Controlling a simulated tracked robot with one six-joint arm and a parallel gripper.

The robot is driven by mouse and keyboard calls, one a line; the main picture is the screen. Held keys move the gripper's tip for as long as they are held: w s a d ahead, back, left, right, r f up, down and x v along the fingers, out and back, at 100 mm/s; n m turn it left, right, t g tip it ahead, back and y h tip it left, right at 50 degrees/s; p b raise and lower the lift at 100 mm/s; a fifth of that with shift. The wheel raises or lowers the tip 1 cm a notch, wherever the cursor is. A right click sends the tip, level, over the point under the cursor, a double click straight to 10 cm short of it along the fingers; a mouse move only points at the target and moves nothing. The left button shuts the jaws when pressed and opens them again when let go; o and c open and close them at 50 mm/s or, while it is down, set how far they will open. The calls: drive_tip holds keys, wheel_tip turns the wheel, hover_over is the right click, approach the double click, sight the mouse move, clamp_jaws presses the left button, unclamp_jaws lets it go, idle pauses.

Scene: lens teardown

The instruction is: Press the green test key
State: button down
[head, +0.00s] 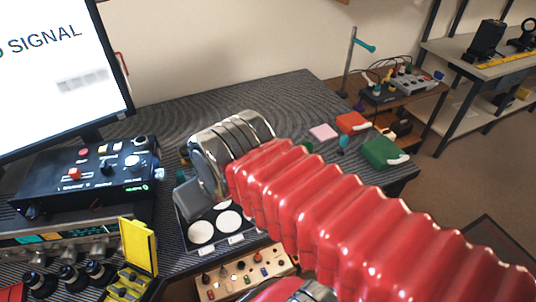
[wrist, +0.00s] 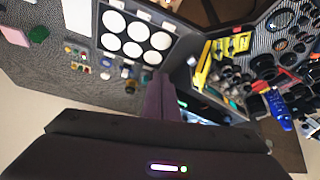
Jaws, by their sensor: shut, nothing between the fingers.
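A black control box (head: 88,178) stands at the left in the head view, with a red button, several knobs and a small green lit mark (head: 137,189) at its lower right. I cannot tell whether that mark is the test key. In the wrist view a small group of coloured buttons (wrist: 78,58) lies on the grey mat, too small to read. My gripper shows in the wrist view (wrist: 161,92) as dark fingers, shut and empty, in front of the tray (wrist: 110,57) with white discs. In the head view my red-sleeved arm and silver wrist hide part of the table.
A monitor (head: 60,75) stands behind the box. A yellow case (head: 138,245) and black lens parts (head: 70,275) are at the front left. A wooden board with knobs (head: 245,273) is at the front. Pink (head: 323,131) and green (head: 382,151) pieces lie at right.

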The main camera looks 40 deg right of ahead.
drive_tip(key=w+d+f+m+t+y, duration=0.1)
drive_tip(key=w+d+f+m, duration=0.1)
drive_tip(key=w+d+m, duration=0.6)
drive_tip(key=w+d+f+m+t+y, duration=0.1)
drive_tip(key=w+d+f+m+y, duration=0.1)
drive_tip(key=w+m, duration=0.65)
drive_tip(key=w+d+f+m+h, duration=0.1)
drive_tip(key=w+d+f+m, duration=0.1)
drive_tip(key=d, duration=0.7)
drive_tip(key=w+d+f+m+t+h, duration=0.1)
drive_tip(key=w+d+f+m, duration=0.1)
drive_tip(key=d+f+m, duration=0.3)
drive_tip(key=w+d+f+m+h, duration=0.1)
drive_tip(key=w+d+f+m, duration=0.2)
drive_tip(key=d, duration=1)
wheel_tip(320, 180, down, 4)
drive_tip(key=shift+r+m+t+h, duration=0.2)
drive_tip(key=shift+m+t+h, duration=0.15)
drive_tip(key=shift+m, duration=0.4)
drive_tip(key=shift+f, duration=0.15)
drive_tip(key=shift+f, duration=4.3)
